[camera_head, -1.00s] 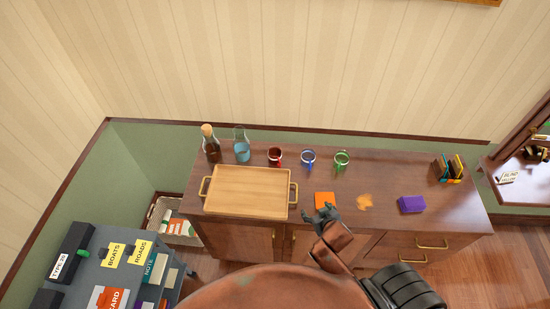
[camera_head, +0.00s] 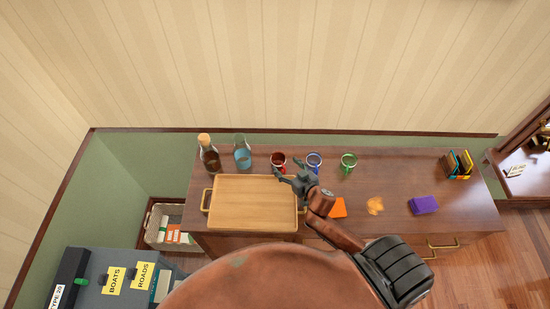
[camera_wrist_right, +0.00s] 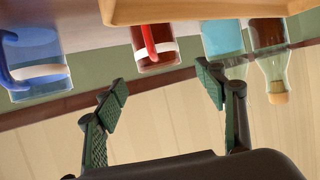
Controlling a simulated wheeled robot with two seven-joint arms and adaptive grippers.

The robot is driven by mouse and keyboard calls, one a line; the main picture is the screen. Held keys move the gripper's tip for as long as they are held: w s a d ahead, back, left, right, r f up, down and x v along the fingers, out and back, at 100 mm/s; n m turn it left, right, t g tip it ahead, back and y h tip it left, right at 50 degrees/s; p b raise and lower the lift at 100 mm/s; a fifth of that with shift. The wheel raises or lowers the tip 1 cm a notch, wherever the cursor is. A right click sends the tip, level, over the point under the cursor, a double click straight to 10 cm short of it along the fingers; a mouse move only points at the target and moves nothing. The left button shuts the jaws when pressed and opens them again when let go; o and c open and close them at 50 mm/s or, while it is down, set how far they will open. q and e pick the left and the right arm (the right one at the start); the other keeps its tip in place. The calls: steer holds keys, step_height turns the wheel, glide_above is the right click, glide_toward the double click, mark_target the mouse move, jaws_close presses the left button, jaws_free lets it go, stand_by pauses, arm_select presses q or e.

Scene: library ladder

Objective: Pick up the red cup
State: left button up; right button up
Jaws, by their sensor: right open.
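The red cup (camera_head: 278,160) stands upright on the brown cabinet top, behind the tray's right end. My right gripper (camera_head: 287,174) is open and empty, just in front of the cup, with its fingers pointing toward it. In the right wrist view the red cup (camera_wrist_right: 153,58) with its white band and red handle appears upside down, beyond the gap between the two green-padded fingertips of the right gripper (camera_wrist_right: 163,90). No finger visibly grips the cup. My left gripper is not in view.
A blue cup (camera_head: 314,161) and a green cup (camera_head: 349,162) stand to the right. An orange block (camera_head: 338,208) and purple block (camera_head: 424,205) lie right.

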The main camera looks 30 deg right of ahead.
mark_target(275, 153)
steer(key=x, duration=0.4)
steer(key=shift+w+d, duration=0.1)
steer(key=shift+w, duration=0.3)
steer(key=shift+x, duration=1.1)
steer(key=shift+w, duration=0.1)
steer(key=c, duration=1.3)
steer(key=shift+c, duration=0.2)
steer(key=shift+w+r, duration=0.1)
steer(key=shift+r, duration=0.35)
step_height(275, 153, up, 3)
steer(key=shift+f, duration=0.2)
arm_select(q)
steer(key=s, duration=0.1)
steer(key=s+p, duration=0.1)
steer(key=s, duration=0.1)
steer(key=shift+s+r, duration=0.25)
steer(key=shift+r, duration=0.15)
arm_select(e)
steer(key=s+a+r, duration=0.2)
steer(key=s+r, duration=0.7)
steer(key=s, duration=0.4)
steer(key=shift+s+a+r, duration=0.25)
steer(key=shift+s+a, duration=0.15)
